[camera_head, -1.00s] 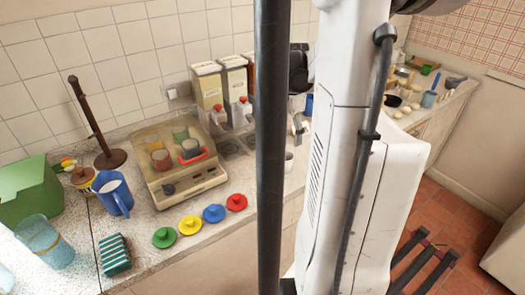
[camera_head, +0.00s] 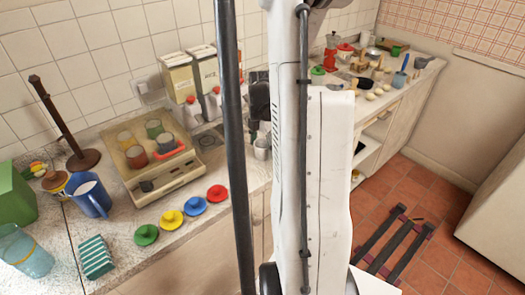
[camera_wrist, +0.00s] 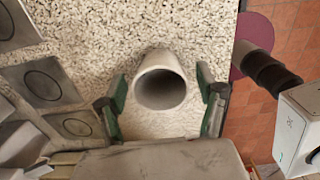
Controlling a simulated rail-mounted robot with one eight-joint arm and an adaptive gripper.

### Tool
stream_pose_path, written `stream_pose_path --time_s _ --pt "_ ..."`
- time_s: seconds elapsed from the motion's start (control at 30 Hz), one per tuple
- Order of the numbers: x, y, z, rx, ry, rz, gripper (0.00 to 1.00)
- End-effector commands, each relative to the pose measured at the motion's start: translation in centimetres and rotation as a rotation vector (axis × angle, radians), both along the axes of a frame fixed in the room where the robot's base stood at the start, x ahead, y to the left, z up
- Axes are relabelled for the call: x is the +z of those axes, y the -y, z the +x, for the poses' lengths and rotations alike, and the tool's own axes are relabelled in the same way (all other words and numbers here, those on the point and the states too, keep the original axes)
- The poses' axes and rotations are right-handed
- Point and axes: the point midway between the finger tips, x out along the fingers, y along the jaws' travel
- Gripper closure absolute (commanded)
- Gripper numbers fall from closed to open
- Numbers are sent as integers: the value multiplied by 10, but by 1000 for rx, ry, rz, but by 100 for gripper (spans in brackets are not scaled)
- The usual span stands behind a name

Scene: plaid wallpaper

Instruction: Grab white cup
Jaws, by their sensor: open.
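The white cup (camera_wrist: 172,62) stands on the speckled countertop and shows from above in the wrist view, its round mouth facing the camera. My gripper (camera_wrist: 162,88) is open, with one dark green-and-grey finger on each side of the cup. A gap shows between the cup and each finger. In the head view a small pale cup (camera_head: 261,149) shows at the counter beside my white arm.
Dispensers (camera_head: 196,75) stand left of the cup in the head view. A machine with colored cups (camera_head: 165,185), colored lids (camera_head: 171,220) and a blue mug (camera_head: 91,196) are farther left. The counter edge and tiled floor (camera_wrist: 262,110) lie right in the wrist view.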

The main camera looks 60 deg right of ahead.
Motion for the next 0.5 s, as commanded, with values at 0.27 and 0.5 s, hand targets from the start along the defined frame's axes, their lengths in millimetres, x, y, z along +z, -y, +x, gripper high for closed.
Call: stream_pose_path --time_s 0.27,0.5 --pt "-20 0 0 0 0 0 31" --pt "-20 0 0 0 0 0 37"
